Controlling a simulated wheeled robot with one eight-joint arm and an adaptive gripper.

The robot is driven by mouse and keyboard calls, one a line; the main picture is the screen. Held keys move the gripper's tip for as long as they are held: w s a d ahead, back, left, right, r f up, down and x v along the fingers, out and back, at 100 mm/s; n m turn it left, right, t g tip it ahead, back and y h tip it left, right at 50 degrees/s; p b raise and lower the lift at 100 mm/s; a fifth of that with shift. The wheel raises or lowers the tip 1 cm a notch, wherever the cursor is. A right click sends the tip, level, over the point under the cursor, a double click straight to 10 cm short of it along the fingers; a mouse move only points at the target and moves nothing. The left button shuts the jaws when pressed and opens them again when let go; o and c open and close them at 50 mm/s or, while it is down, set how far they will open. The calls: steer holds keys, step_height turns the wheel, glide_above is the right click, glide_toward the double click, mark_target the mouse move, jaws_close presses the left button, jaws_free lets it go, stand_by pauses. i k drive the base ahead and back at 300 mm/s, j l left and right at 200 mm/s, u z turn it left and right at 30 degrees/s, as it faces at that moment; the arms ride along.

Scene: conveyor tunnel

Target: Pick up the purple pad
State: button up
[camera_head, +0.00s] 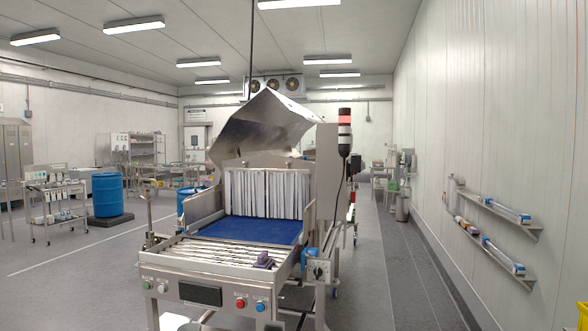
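A small purple pad (264,260) lies at the right end of the metal roller bed (205,252), at the front of the conveyor machine. It looks like a dark purple block with a paler upper part; its exact shape is too small to tell. My gripper is not in view.
Behind the rollers a blue belt (252,230) runs to a white strip curtain (267,193) under a raised metal hood (262,128). A control panel with buttons (240,303) faces me. A blue-and-grey switch box (318,270) sits at the right. Floor (372,275) is clear right of the machine.

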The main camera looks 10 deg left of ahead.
mark_target(263, 262)
steer(key=i+j, duration=0.15)
steer(key=j, duration=0.2)
steer(key=i+j, duration=0.15)
steer(key=j, duration=0.2)
steer(key=i+j, duration=0.15)
steer(key=j, duration=0.2)
steer(key=i+j, duration=0.15)
steer(key=j, duration=0.2)
steer(key=i+j, duration=0.15)
steer(key=j, duration=0.2)
